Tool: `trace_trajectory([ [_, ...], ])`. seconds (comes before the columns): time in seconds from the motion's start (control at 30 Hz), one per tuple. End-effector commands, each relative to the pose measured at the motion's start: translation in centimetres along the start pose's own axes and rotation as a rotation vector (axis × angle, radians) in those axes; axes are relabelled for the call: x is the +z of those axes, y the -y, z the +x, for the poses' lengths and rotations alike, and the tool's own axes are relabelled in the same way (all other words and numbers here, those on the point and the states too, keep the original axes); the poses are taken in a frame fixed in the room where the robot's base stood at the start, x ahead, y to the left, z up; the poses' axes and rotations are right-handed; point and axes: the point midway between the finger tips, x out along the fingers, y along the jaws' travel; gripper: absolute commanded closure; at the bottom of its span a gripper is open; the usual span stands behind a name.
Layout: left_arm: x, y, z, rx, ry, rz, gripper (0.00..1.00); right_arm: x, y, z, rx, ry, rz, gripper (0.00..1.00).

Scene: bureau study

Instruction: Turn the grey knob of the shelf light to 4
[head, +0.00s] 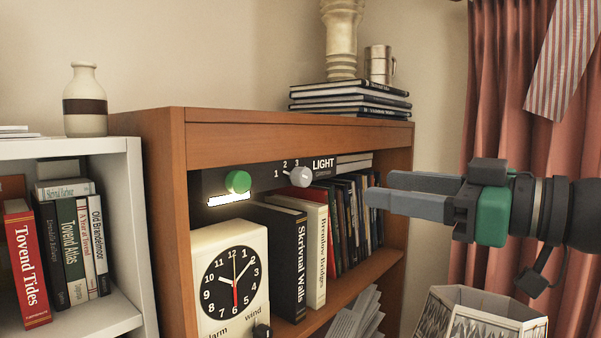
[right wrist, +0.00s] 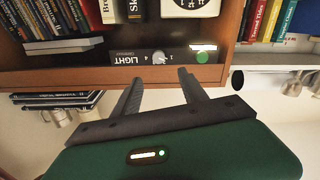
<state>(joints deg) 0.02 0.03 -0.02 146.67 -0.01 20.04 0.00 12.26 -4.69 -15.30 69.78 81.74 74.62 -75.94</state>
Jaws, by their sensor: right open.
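The shelf light is a dark panel (head: 265,177) under the top board of the brown bookcase, lettered LIGHT. Its grey knob (head: 300,176) sits below the numerals 1, 2 and 3; which one it points to is too small to tell. In the right wrist view the panel is upside down, and the knob (right wrist: 158,58) shows near a 4. A green round button (head: 238,181) is left of the knob. My right gripper (head: 377,188) is open and empty, right of the knob and apart from it. In the right wrist view its fingertips (right wrist: 160,76) straddle the knob's direction. My left gripper is not seen.
Books (head: 312,240) and a cream clock (head: 232,275) stand on the shelf below the panel. Stacked books (head: 350,98), a vase (head: 341,40) and a metal mug (head: 378,64) are on top. A faceted container (head: 480,312) is below my right gripper.

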Motion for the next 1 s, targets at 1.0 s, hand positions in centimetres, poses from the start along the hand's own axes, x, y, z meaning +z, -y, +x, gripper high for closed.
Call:
trace_trajectory([
  [1.0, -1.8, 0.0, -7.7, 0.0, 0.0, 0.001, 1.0, 0.3, 0.0, 16.1, 0.001, 0.005, 0.005, 0.51],
])
